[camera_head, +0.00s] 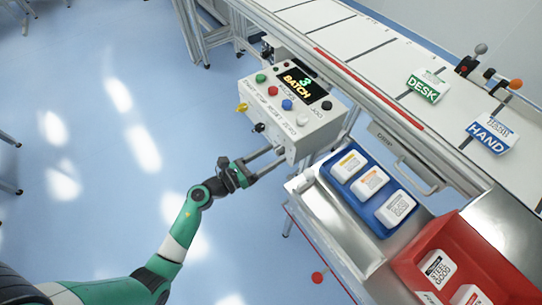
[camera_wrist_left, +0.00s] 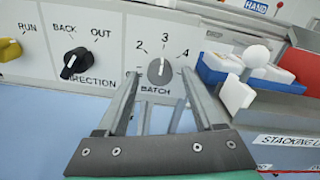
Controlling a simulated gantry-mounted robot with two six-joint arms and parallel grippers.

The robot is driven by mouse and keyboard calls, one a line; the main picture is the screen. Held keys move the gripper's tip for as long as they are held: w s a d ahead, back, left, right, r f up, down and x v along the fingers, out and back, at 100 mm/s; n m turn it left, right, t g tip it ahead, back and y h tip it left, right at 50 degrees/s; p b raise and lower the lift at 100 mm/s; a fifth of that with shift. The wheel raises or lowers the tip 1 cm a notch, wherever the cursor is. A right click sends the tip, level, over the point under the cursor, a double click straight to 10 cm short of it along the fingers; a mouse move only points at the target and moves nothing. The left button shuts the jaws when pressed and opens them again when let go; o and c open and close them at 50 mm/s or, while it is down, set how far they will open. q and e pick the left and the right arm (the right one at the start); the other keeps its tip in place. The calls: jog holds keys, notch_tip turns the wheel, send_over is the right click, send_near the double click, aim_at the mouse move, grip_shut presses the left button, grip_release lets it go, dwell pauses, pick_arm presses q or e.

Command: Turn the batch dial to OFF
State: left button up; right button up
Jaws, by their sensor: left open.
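The control box (camera_head: 290,100) has a display (camera_head: 303,84) reading "3 BATCH". The batch dial (camera_wrist_left: 161,71) is a small grey knob on the box's front face, with its pointer up at 3. Marks 2 and 4 show on either side; no OFF mark is readable. My left gripper (camera_head: 276,154) is open at the front face. In the left wrist view its fingers (camera_wrist_left: 159,76) stand to the left and right of the dial, apart from it in the picture. Contact depth cannot be told. In the head view the gripper hides the dial. My right gripper is out of view.
Left of the batch dial are the black direction knob (camera_wrist_left: 76,62) and the yellow run knob (camera_wrist_left: 9,49). Several coloured buttons sit on the box top. A blue tray (camera_head: 362,215) and a red tray (camera_head: 411,272) stand at right. Open floor lies left of the box.

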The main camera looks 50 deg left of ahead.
pick_arm(q)
jog(key=shift+w, duration=0.1)
grip_shut()
dwell(0.3)
jog(key=shift+r, duration=0.1)
jog(key=n+p, duration=0.3)
jog(key=n, duration=0.1)
jog(key=shift+r+p, duration=0.15)
jog(key=shift+p, duration=0.2)
jog(key=n+p, duration=0.3)
jog(key=n, duration=0.2)
jog(key=n+p, duration=0.3)
jog(key=n, duration=0.3)
jog(key=n+p, duration=0.1)
jog(key=n, duration=0.3)
jog(key=shift+n+p, duration=0.4)
